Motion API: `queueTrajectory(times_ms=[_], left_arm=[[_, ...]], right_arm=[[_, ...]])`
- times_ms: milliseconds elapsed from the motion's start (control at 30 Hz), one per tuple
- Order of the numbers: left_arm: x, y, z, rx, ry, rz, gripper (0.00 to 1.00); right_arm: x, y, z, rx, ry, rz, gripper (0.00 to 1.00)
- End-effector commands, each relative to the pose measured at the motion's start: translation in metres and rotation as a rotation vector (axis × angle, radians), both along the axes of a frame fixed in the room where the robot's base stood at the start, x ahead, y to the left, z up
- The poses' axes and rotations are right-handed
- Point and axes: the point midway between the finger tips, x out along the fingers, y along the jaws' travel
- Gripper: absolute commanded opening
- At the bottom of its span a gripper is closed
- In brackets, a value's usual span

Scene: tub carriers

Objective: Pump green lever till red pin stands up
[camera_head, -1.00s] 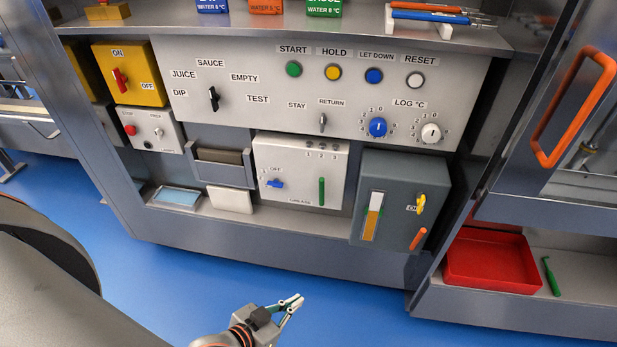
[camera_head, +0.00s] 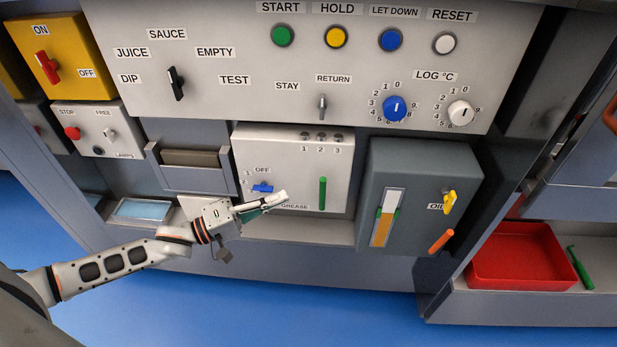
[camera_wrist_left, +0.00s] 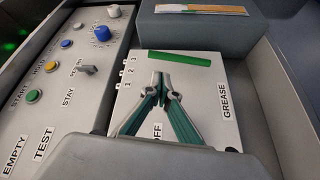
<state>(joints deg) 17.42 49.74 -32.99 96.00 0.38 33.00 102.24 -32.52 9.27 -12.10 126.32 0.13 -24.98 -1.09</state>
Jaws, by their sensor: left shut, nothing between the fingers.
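The green lever (camera_head: 322,194) is a narrow upright bar on the front of the white GREASE box (camera_head: 250,150). It also shows in the left wrist view (camera_wrist_left: 180,62), just beyond the fingertips. Three dark round spots (camera_head: 321,137) numbered 1, 2 and 3 sit at the box's top; I see no red pin standing out there. My left gripper (camera_head: 284,196) is shut and empty, in front of the box and left of the lever. In the left wrist view its fingertips (camera_wrist_left: 163,80) meet, apparently short of the lever. My right gripper is not in view.
A blue switch (camera_head: 262,188) under OFF sits close to my left gripper. The grey OIL box (camera_head: 415,165) with a yellow tap (camera_head: 449,202) and orange handle (camera_head: 441,241) stands right of the GREASE box. A red tray (camera_head: 520,255) lies far right.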

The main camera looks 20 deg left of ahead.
Motion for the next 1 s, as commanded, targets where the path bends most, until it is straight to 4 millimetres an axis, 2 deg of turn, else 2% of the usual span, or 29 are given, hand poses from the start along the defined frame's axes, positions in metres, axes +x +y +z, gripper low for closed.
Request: queueTrajectory(times_ms=[167, 333, 567, 767, 1000], left_arm=[[0.005, 0.007, 0.002, -0.046, 0.032, -0.021, 0.0], [0.005, 0.007, 0.005, -0.05, 0.032, -0.022, 0.0], [0.008, 0.005, 0.004, -0.049, 0.031, -0.021, 0.0], [0.025, -0.013, 0.006, -0.051, 0.031, -0.022, 0.0], [0.055, -0.042, 0.008, -0.049, 0.032, -0.021, 0.0]], right_arm=[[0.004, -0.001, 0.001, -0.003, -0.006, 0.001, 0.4], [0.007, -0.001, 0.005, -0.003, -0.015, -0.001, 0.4], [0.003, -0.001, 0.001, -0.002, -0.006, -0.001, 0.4], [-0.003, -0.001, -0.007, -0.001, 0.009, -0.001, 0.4], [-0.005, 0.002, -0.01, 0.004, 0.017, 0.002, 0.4]])
